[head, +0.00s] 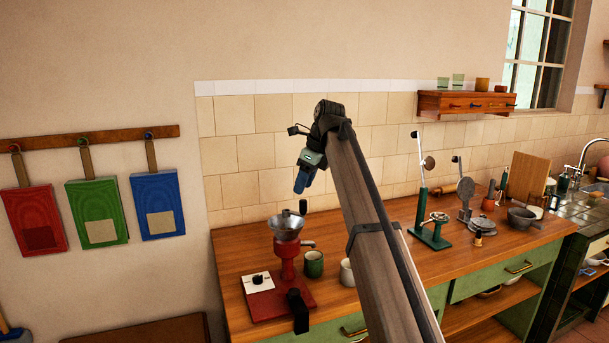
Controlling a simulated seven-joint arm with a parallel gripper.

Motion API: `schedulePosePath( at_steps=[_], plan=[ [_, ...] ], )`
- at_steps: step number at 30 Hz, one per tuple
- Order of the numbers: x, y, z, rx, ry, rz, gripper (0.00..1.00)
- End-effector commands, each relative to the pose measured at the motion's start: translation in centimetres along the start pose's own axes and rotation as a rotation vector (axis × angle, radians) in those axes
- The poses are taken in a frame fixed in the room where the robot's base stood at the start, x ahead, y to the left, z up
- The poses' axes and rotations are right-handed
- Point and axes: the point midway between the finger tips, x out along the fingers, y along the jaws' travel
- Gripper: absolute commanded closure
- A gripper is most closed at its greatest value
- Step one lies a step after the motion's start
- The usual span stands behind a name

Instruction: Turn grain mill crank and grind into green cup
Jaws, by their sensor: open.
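The red grain mill (288,268) stands at the left of the wooden counter, with a grey metal hopper (286,227) on top and a red base. A dark knob-like part (303,207) rises at the hopper; I cannot tell whether it belongs to the crank. The green cup (314,264) stands upright on the counter, just right of the mill. My gripper (300,184), with blue fingers, is in the air above the mill, pointing down, apart from it. It is open, with nothing visible in it.
A pale cup (347,272) stands right of the green cup, partly behind my arm. A white card with a black knob (257,281) is left of the mill. A green stand (431,231) and a grey pan (521,217) are farther right. Tiled wall lies behind.

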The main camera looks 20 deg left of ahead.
Motion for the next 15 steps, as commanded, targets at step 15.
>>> schedulePosePath(
  at_steps=[15],
  plan=[
    [4.0,0.0,-1.5,0.001,0.001,0.0,0.53]
  ],
)
